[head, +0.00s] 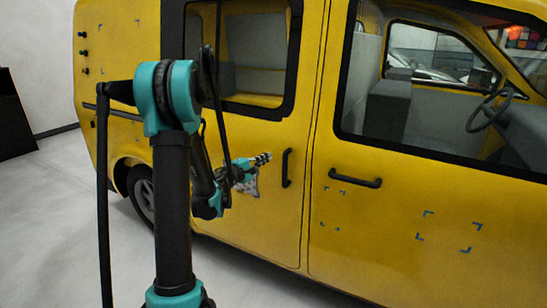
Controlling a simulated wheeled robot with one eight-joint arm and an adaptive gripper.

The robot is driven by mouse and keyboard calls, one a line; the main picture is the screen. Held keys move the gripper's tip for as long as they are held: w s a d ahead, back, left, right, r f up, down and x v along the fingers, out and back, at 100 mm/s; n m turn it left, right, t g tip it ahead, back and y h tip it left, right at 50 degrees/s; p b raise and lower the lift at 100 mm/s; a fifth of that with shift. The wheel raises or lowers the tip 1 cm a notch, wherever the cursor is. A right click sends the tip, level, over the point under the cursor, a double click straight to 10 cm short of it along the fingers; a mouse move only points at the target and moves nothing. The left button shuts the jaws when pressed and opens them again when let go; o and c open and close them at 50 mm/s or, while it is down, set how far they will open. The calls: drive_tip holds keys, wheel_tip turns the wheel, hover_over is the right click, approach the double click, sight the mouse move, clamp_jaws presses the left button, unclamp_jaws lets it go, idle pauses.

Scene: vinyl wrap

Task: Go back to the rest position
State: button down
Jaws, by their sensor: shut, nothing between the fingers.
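The yellow van (375,235) stands side-on across the view. My arm reaches toward its side from the left foreground. My gripper (266,158) is small in the picture, in front of the door panel just left of the vertical black handle (287,168). It is shut and holds nothing that I can see. A small grey-and-white patterned patch (250,186) shows just below the gripper, partly hidden by my arm. I cannot tell how far the gripper is from the door or whether it touches the patch.
Blue corner marks (424,213) frame bare areas on the front door, with smaller ones near the horizontal black handle (357,183). More marks are on the rear panel. A dark box (12,115) stands at the far left. Grey floor (60,220) is open at left.

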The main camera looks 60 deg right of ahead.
drive_tip(key=w+a, duration=0.1)
drive_tip(key=a, duration=0.6)
drive_tip(key=shift+w+a+f, duration=0.15)
drive_tip(key=shift+a, duration=0.15)
drive_tip(key=w+a+f+t+y, duration=0.2)
drive_tip(key=w+a+f+y, duration=0.1)
drive_tip(key=a, duration=0.6)
drive_tip(key=w+a+f+m+t+y, duration=0.1)
drive_tip(key=w+a+f+t+y, duration=0.15)
drive_tip(key=a, duration=0.55)
drive_tip(key=w+a+f+t+y, duration=0.2)
drive_tip(key=w+a+f+y, duration=0.15)
drive_tip(key=a, duration=0.55)
drive_tip(key=s+a+f+y, duration=0.1)
drive_tip(key=a+f+y, duration=0.1)
drive_tip(key=a, duration=0.7)
drive_tip(key=s+a+f+y, duration=0.2)
drive_tip(key=a+y, duration=0.2)
drive_tip(key=a, duration=0.6)
drive_tip(key=s+a+f+y, duration=0.2)
drive_tip(key=a+y, duration=0.1)
drive_tip(key=a, duration=0.6)
drive_tip(key=shift+a+f+n+t, duration=0.25)
drive_tip(key=shift+a+n+t, duration=0.05)
drive_tip(key=shift+a+t, duration=0.05)
